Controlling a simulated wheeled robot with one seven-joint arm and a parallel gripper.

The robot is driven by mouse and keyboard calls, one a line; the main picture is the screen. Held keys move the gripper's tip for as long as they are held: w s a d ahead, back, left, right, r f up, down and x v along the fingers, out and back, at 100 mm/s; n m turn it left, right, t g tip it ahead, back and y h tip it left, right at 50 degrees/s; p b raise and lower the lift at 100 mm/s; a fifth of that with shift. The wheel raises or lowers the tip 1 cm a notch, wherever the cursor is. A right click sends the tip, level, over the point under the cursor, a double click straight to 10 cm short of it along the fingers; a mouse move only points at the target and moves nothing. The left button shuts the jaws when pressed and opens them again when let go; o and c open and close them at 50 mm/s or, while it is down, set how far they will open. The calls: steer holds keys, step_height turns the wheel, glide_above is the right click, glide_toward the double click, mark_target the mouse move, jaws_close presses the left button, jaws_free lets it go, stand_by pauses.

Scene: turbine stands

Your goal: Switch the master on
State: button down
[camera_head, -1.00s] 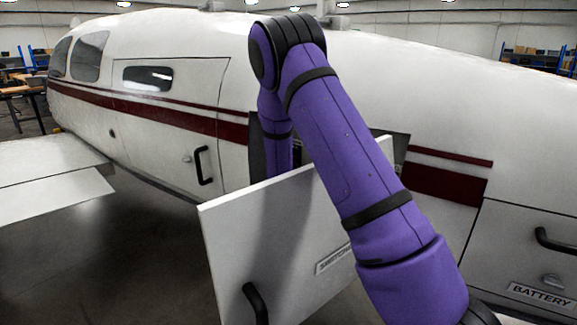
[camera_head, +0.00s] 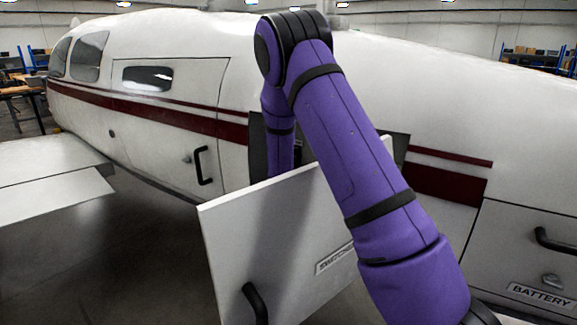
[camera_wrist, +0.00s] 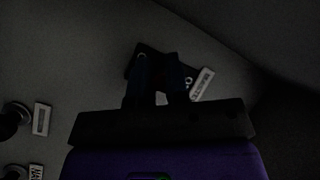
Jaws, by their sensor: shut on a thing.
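My gripper (camera_wrist: 162,70) shows in the dim wrist view, with its two dark fingers reaching down to a switch on a small dark plate (camera_wrist: 146,49) with screws. The fingers are closed on the switch's lever, which they largely hide. A pale label (camera_wrist: 202,84) sits tilted beside the plate; I cannot read it surely. In the head view my arm reaches behind the open white door (camera_head: 240,235), whose label (camera_head: 334,258) is partly readable as switches. My gripper is hidden there.
In the wrist view a dark round knob (camera_wrist: 14,118) and pale labels (camera_wrist: 42,119) lie at the left. The open door stands close to my arm. In the head view a closed battery hatch (camera_head: 510,245) is at the right, and a wing (camera_head: 45,175) at the left.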

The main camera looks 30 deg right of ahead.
steer(key=r+m+g+y, duration=0.1)
steer(key=m+g+y, duration=0.1)
steer(key=y, duration=0.1)
steer(key=shift+a+r+g, duration=0.1)
steer(key=shift+r+g, duration=0.2)
steer(key=shift+r, duration=0.05)
steer(key=shift+r+m+g+y, duration=0.5)
steer(key=shift+g+y, duration=0.2)
steer(key=shift+y, duration=0.4)
steer(key=c, duration=1.4)
jaws_free()
steer(key=shift+s, duration=0.1)
steer(key=v, duration=1)
steer(key=shift+s+r, duration=0.2)
steer(key=shift+r, duration=0.05)
